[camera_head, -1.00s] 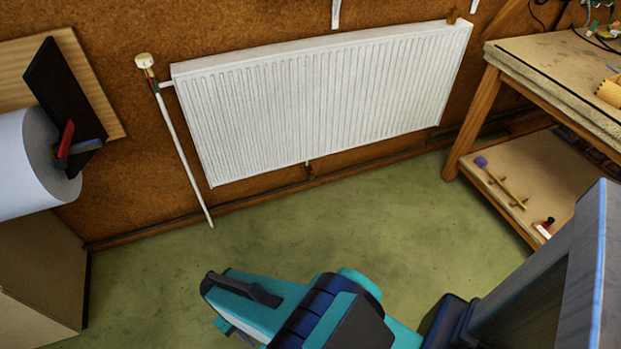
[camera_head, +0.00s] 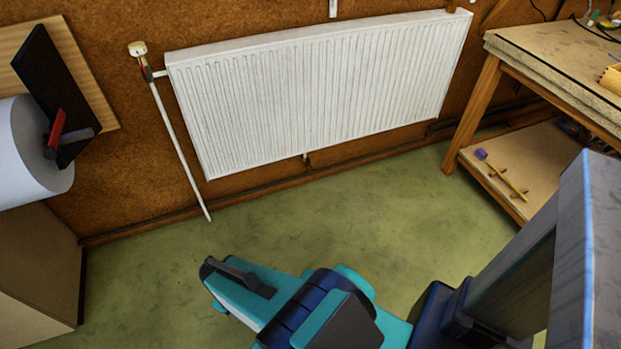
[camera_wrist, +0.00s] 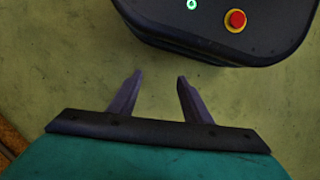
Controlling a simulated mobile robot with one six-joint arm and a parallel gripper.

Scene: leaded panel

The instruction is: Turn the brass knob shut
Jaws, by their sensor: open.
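In the head view my arm's end is low over the floor, well in front of and below the radiator, apart from the knob.
A cream-topped valve (camera_head: 138,48) and white pipe (camera_head: 180,145) stand at the radiator's left. A wooden workbench (camera_head: 485,95) with a lower shelf is at right. A white roll (camera_head: 28,150) and a box (camera_head: 35,270) are at left. The floor (camera_head: 370,215) between is clear.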

